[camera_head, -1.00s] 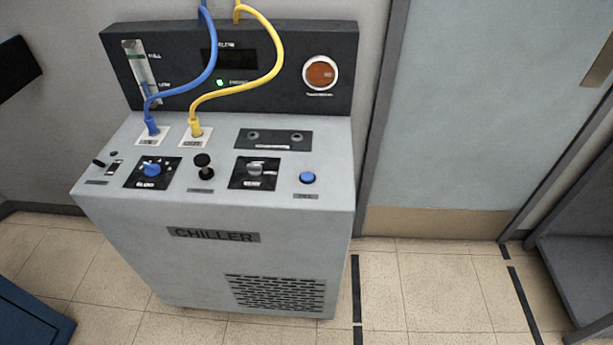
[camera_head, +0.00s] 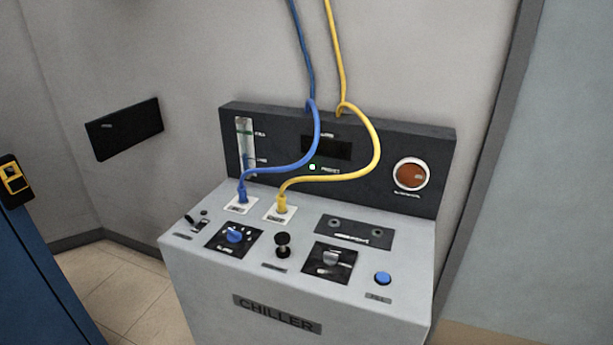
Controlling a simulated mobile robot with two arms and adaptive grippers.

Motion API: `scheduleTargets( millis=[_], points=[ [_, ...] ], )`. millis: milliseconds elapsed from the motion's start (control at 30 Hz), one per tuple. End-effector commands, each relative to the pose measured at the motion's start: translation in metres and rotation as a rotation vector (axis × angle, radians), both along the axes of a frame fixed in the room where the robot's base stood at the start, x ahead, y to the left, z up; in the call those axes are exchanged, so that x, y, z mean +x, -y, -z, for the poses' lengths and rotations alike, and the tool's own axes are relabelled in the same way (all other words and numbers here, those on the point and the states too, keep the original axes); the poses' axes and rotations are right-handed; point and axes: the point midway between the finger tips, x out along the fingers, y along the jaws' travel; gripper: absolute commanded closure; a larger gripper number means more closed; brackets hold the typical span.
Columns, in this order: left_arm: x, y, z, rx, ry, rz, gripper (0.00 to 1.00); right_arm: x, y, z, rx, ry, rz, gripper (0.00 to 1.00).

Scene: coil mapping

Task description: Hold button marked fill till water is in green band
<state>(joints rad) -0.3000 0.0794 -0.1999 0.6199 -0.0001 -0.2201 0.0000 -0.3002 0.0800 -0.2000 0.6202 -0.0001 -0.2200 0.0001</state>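The blue fill button (camera_head: 383,278) sits at the right front of the chiller's top (camera_head: 190,232), above a small label plate. Nothing touches it. The water level gauge (camera_head: 244,146) is a clear vertical tube at the left of the dark back panel. A green band (camera_head: 244,132) shows near its top, beside the upper mark, with a lower mark further down. The blue hose partly crosses near the gauge's lower end. The exact water level is too small to tell. Neither of my grippers is in view.
A blue hose (camera_head: 318,135) and a yellow hose (camera_head: 377,150) loop down from above into sockets on the chiller top. Knobs and a black plunger (camera_head: 283,245) stand left of the button. A round orange gauge (camera_head: 409,174) is on the back panel. A blue cabinet (camera_head: 35,270) stands at left.

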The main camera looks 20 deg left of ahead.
Motion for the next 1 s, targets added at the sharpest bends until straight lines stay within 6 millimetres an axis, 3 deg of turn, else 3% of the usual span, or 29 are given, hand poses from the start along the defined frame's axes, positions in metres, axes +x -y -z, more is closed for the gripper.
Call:
scheduleTargets(
  millis=[33, 67, 1000],
  points=[
    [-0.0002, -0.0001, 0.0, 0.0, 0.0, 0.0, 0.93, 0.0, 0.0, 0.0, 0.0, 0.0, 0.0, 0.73],
    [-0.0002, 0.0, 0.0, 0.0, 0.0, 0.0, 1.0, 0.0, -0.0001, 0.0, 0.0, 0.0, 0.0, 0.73],
    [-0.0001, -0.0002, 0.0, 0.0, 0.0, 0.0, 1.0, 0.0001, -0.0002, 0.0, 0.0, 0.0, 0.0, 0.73]
  ],
)
